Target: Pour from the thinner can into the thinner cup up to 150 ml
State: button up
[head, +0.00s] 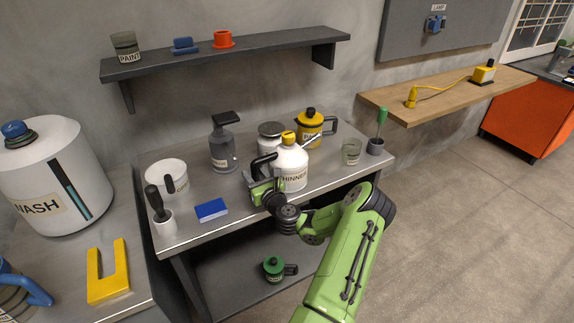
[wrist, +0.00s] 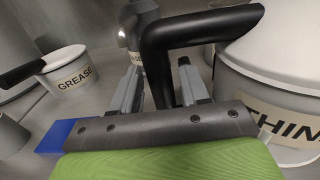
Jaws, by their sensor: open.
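The thinner can (head: 291,168) is white with a yellow cap, a thin spout to the upper right and a black handle (wrist: 160,60) on its left. It stands upright on the grey workbench. My gripper (head: 262,184) is at the handle. In the wrist view, the open fingers stand on either side of the handle's lower part, with gaps showing. The can's white body (wrist: 270,90) is right of the fingers. A clear cup (head: 351,153) with a small label stands at the bench's right; its label is too small to read, and it looks empty.
A yellow can (head: 310,128) and a grey-lidded jar (head: 269,138) stand close behind the thinner can. A dark-topped bottle (head: 223,150), the grease pot (head: 167,176) and a blue block (head: 210,210) are to its left. A holder with a green-handled tool (head: 376,146) stands right of the cup.

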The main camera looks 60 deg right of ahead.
grip_shut()
jog(key=shift+r+p, duration=3.05)
jog(key=shift+r, duration=0.1)
